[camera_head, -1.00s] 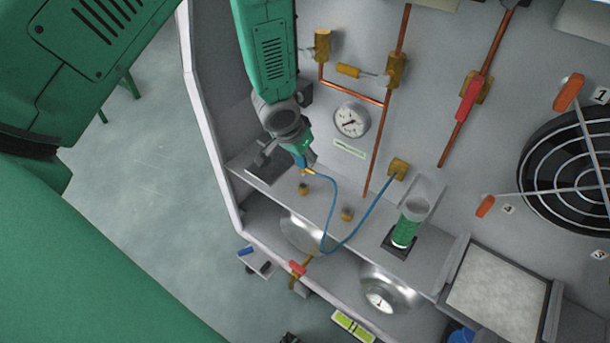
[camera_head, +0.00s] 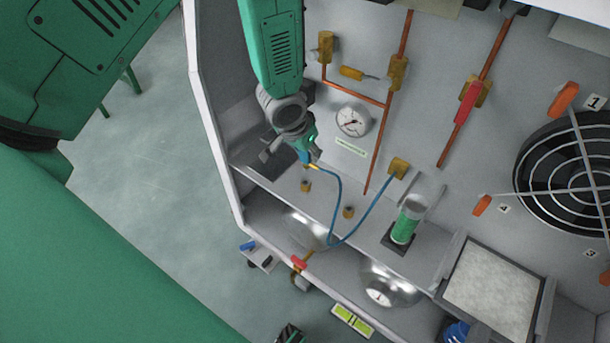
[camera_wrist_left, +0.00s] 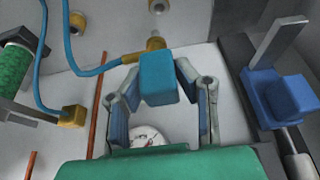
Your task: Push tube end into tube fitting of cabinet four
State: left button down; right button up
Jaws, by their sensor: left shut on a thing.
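My left gripper (camera_head: 309,158) is shut on the blue tube's end, above the cabinet's shelf. In the left wrist view the gripper (camera_wrist_left: 158,90) has its fingers on either side of a blue block (camera_wrist_left: 157,78) with a brass end piece (camera_wrist_left: 148,48). The blue tube (camera_head: 335,205) loops from there to a brass block (camera_head: 398,168) on the back panel. Two brass fittings stand on the shelf, one (camera_head: 306,186) just below the held end and another (camera_head: 348,212) to its right. The held end appears apart from both. My right gripper is not in view.
A gauge (camera_head: 352,120) and copper pipes (camera_head: 390,130) are on the panel behind the gripper. A green-filled cylinder (camera_head: 405,228) stands right on the shelf (camera_head: 325,205). The cabinet's pale side edge (camera_head: 212,130) is close on the left. A fan (camera_head: 575,170) is far right.

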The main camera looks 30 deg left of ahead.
pick_arm(q)
jog(key=d, duration=1.4)
jog(key=shift+w+r+p, duration=0.3)
jog(key=shift+w, duration=0.1)
jog(key=shift+a, duration=0.2)
jog(key=shift+s+a+f+b, duration=0.15)
jog(key=shift+s+f+b, duration=0.1)
jog(key=shift+f, duration=0.25)
jog(key=shift+s+a+f+b, duration=0.15)
jog(key=shift+s+f, duration=0.1)
jog(key=shift+f, duration=0.2)
jog(key=shift+f, duration=0.15)
